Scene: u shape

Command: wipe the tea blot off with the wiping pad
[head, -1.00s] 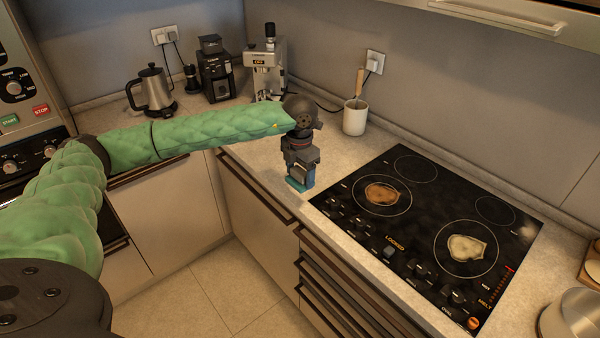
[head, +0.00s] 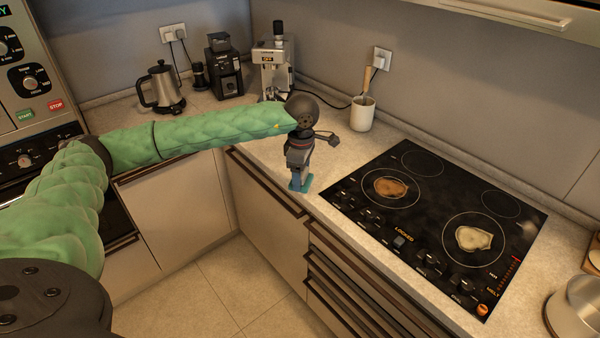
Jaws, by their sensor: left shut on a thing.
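My left gripper (head: 298,176) points down over the counter, just left of the cooktop's near left corner. It is shut on the teal wiping pad (head: 306,184), which shows at its fingertips; whether the pad touches the counter I cannot tell. A brown blot (head: 390,187), tea-coloured, lies in the left front ring of the black cooktop (head: 440,205). A pale cream blot (head: 473,238) lies in the right front ring. Both blots are right of the gripper and apart from the pad. My right gripper is not in view.
A white mug (head: 362,116) with a wooden-handled tool stands behind the cooktop. A kettle (head: 162,88), a grinder (head: 224,72) and an espresso machine (head: 273,70) stand at the back left. A metal pot (head: 577,308) is at the right edge. The cooktop is clear of cookware.

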